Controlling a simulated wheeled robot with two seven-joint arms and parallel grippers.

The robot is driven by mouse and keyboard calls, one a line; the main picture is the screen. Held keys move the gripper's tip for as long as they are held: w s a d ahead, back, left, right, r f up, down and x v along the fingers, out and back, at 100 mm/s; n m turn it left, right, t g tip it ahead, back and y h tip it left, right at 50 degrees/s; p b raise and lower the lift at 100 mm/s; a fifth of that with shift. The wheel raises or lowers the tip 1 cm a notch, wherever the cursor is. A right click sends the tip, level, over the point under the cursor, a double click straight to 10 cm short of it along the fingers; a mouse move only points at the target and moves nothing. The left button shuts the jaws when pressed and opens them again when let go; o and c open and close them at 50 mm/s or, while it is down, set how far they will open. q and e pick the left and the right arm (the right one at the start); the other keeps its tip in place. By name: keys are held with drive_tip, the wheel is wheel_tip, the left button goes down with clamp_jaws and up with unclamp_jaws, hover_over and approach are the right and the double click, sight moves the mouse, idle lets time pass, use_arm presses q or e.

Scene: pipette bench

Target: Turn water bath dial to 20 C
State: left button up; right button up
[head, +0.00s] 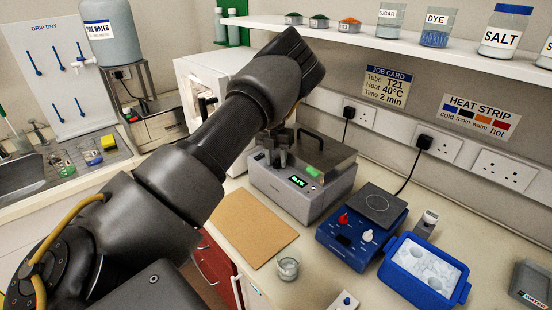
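The water bath (283,197) is a grey box with a metal lid and handle, on the bench right of centre. Its front has a small lit display (298,181), too small to read surely. My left arm crosses the picture from the lower left. My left gripper (278,158) is pointed down at the left part of the bath, partly behind my arm. Its grey fingers are close to the bath's top and front edge. I cannot make out the dial, nor whether the fingers touch it or how far apart they are. My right gripper is out of view.
A blue hot plate (358,236) with red and white knobs stands right of the bath, beside a blue ice tub (396,275). A brown board (254,228) and a small glass beaker (288,268) are in front. A shelf (400,48) with jars runs above.

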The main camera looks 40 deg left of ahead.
use_arm(q)
drive_tip(key=c, duration=0.6)
drive_tip(key=shift+c, duration=0.2)
